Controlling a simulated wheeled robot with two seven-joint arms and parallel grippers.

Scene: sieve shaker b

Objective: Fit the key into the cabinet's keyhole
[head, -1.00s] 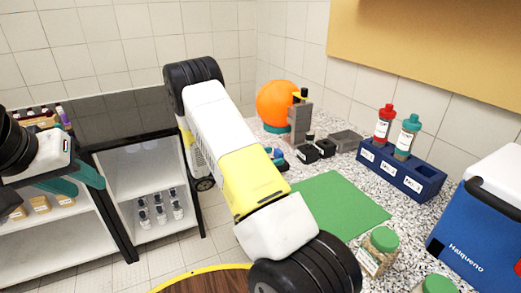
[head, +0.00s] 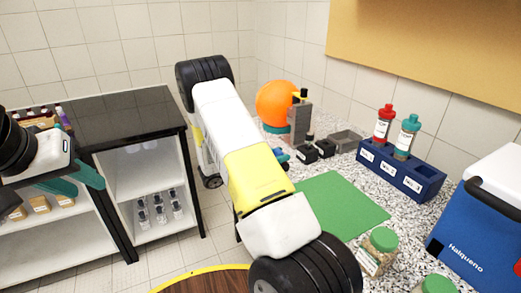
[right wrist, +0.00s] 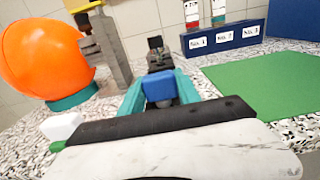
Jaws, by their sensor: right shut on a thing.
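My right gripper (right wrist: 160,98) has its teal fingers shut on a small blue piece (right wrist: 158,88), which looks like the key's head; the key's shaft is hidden. A small black and grey device (right wrist: 159,55) stands just beyond it, and I cannot tell whether they touch. In the head view my right arm hides most of this gripper; only a bit of teal and blue shows beside the black blocks (head: 307,153). I cannot make out a keyhole or be sure which thing is the cabinet. My left gripper (head: 88,180) hangs at the far left, away from the counter, its jaw gap unclear.
An orange ball-shaped thing (head: 276,103) on a teal base and a grey upright post (head: 299,122) stand left of the black blocks. A blue bottle rack (head: 402,172), a green mat (head: 335,203), jars (head: 377,252) and a blue cooler (head: 480,225) are to the right.

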